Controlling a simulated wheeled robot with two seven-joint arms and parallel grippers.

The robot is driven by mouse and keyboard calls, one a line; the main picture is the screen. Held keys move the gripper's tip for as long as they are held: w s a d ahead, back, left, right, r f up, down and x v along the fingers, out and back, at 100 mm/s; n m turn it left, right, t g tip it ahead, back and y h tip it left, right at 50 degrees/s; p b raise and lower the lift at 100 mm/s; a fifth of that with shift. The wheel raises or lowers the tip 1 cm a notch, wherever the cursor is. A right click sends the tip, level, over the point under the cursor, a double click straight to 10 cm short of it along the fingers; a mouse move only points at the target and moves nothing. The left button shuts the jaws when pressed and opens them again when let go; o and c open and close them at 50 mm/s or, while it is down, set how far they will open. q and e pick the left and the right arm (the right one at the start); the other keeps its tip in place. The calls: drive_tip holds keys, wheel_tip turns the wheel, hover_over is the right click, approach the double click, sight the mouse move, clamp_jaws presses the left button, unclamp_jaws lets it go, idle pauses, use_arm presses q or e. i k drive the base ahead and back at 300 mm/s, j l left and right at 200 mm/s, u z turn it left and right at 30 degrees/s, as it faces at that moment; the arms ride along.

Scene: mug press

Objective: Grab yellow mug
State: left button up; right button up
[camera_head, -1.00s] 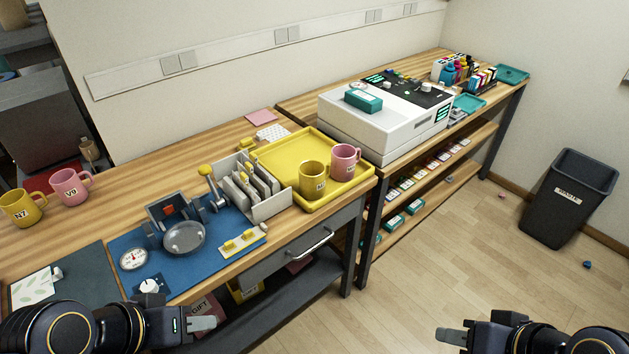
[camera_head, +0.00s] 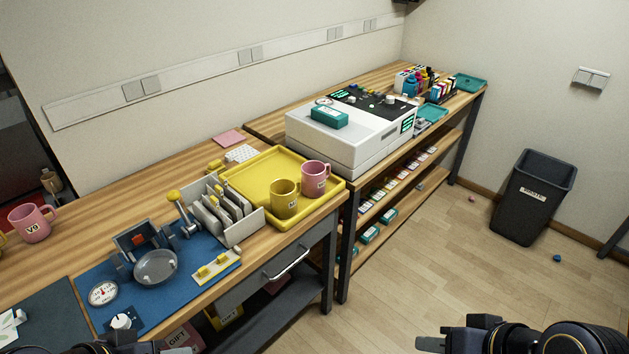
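A yellow mug (camera_head: 284,200) stands upright on the yellow tray (camera_head: 262,176), beside a pink mug (camera_head: 314,180). A sliver of a second yellow mug (camera_head: 2,240) shows at the left picture edge, next to a pink mug marked V9 (camera_head: 32,224). My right gripper (camera_head: 430,345) is low at the bottom edge, over the floor and well apart from the mugs. Its fingers are partly cut off, so its opening is unclear. Only a bit of my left gripper (camera_head: 180,350) shows at the bottom edge, in front of the bench; its opening is hidden.
A mug press (camera_head: 155,265) sits on a blue mat, with a grey rack (camera_head: 225,215) between it and the tray. A white printer (camera_head: 350,135) stands on the farther bench. A dark bin (camera_head: 533,200) is at the right. The floor (camera_head: 420,250) between is mostly clear.

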sight(288, 196)
drive_tip(key=i+u, duration=0.3)
drive_tip(key=u, duration=0.15)
drive_tip(key=i+l+u, duration=0.1)
drive_tip(key=i+u, duration=0.15)
drive_tip(key=u, duration=0.15)
drive_tip(key=i+l+u, duration=0.15)
drive_tip(key=u, duration=0.3)
drive_tip(key=i+l, duration=0.05)
drive_tip(key=i, duration=0.05)
